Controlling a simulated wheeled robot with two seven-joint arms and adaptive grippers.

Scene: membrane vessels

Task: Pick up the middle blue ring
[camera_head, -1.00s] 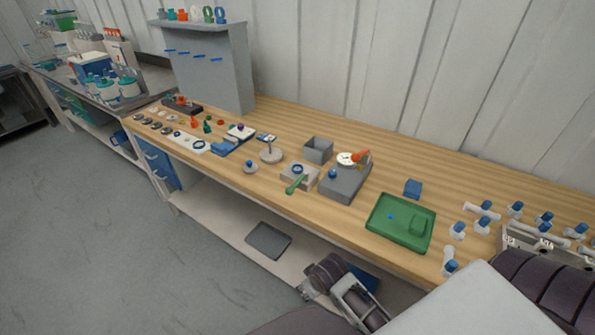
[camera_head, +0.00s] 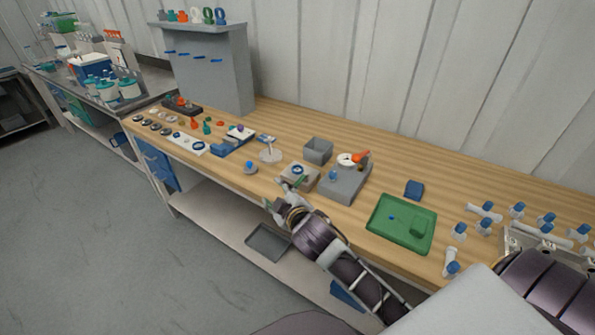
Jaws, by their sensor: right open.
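A blue ring (camera_head: 298,170) lies on a grey block (camera_head: 304,181) near the table's front edge. Another blue ring (camera_head: 200,147) sits on a white strip further left; I cannot tell from the picture which is the middle one. My right gripper (camera_head: 277,194) is open at the table's front edge, just to the front left of the grey block. It is apart from the ring and covers the block's near corner. A green piece (camera_head: 267,204) shows beside its fingers; I cannot tell whether they touch it. My left gripper is not in view.
A grey device (camera_head: 345,184) with a white dial stands right of the block, with a grey box (camera_head: 318,150) behind. A green tray (camera_head: 375,222) and several white-and-blue fittings lie further right.

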